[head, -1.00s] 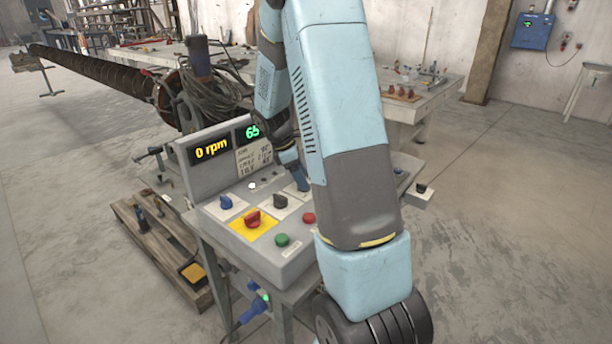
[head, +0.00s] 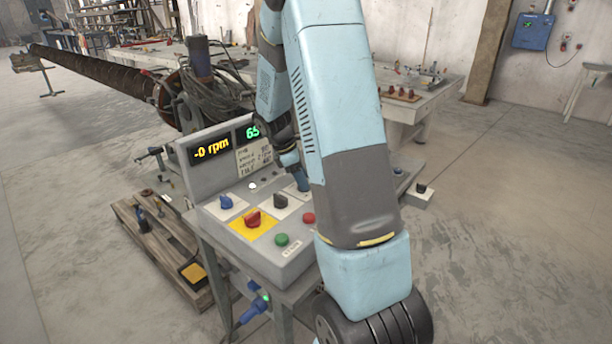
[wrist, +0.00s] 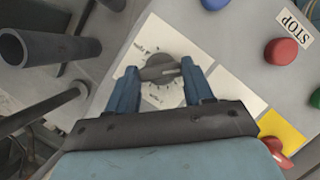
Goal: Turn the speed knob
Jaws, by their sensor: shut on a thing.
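The speed knob (wrist: 160,72) is a dark round knob with a raised grip bar, on a white plate with printed dial marks in the wrist view. My gripper (wrist: 160,82) has its two blue fingers on either side of the knob and is shut on it. In the head view my gripper (head: 301,181) is at the far right part of the control panel (head: 258,258), mostly behind my arm. The held knob cannot be made out there. The panel's left display (head: 211,149) reads "-0 rpm"; the right display (head: 251,132) shows "65", partly covered.
Other controls sit close by: a blue knob (head: 226,202), a black knob (head: 280,201), a red knob on yellow (head: 252,218), a green button (head: 282,240) and a red button (head: 308,218). A wooden pallet (head: 150,245) lies left of the panel.

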